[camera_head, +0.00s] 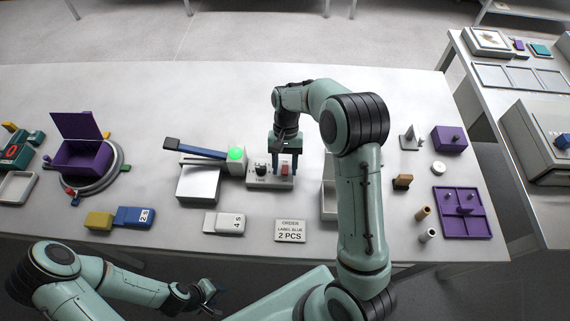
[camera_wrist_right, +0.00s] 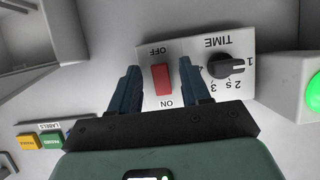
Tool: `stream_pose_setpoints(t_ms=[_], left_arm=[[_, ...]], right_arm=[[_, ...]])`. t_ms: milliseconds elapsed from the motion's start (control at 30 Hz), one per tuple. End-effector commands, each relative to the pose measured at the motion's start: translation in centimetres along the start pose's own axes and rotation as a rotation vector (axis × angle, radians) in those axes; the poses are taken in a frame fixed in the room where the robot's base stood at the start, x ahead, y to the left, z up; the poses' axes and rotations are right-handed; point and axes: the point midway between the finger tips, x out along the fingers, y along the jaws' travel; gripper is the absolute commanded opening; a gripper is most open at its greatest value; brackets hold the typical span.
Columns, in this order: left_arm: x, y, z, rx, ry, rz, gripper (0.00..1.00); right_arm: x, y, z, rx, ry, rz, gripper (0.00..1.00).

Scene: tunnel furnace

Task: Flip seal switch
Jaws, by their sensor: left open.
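The seal switch is a red rocker (camera_wrist_right: 162,80) between the words OFF and ON on a pale control panel (camera_wrist_right: 200,50). The panel also carries a black dial (camera_wrist_right: 226,65) marked TIME. In the head view the red switch (camera_head: 285,170) shows beside my right gripper (camera_head: 287,172), which points down over the panel. In the wrist view my right gripper's two dark blue fingers (camera_wrist_right: 160,88) stand apart, one on each side of the switch; I cannot tell whether they touch the panel. My left gripper (camera_head: 208,294) is open and empty near the table's front edge.
An order card (camera_head: 290,231) lies in front. An open purple box (camera_head: 83,155) is at left, a purple tray (camera_head: 479,226) at right. The table's back is clear.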

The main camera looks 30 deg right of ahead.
Motion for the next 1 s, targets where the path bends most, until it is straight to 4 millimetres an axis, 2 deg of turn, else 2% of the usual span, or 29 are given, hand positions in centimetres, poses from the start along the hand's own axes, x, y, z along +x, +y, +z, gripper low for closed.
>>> stream_pose_setpoints(t_ms=[133,267,500,700,833,1000], left_arm=[[0.0,0.0,0.0,0.000,0.000,0.000,0.43],[0.1,-0.1,0.2,-0.001,-0.002,-0.001,0.43],[0.1,0.0,0.1,0.000,-0.001,0.000,0.43],[0.0,0.0,0.0,0.000,0.000,0.000,0.43],[0.0,0.0,0.0,0.000,0.000,0.000,0.43],[0.0,0.0,0.0,0.000,0.000,0.000,0.43]], right_arm=[[-0.5,0.0,-0.1,0.000,0.003,-0.001,0.47],[-2.2,0.0,-0.1,0.000,0.005,-0.002,0.47],[-7.8,-0.1,-0.1,0.000,0.007,-0.003,0.47],[-11.5,-0.1,-0.1,0.000,0.003,-0.001,0.47],[-12.8,0.0,0.0,0.000,0.001,-0.001,0.47],[-13.4,0.0,0.0,0.000,0.000,0.000,0.47]])
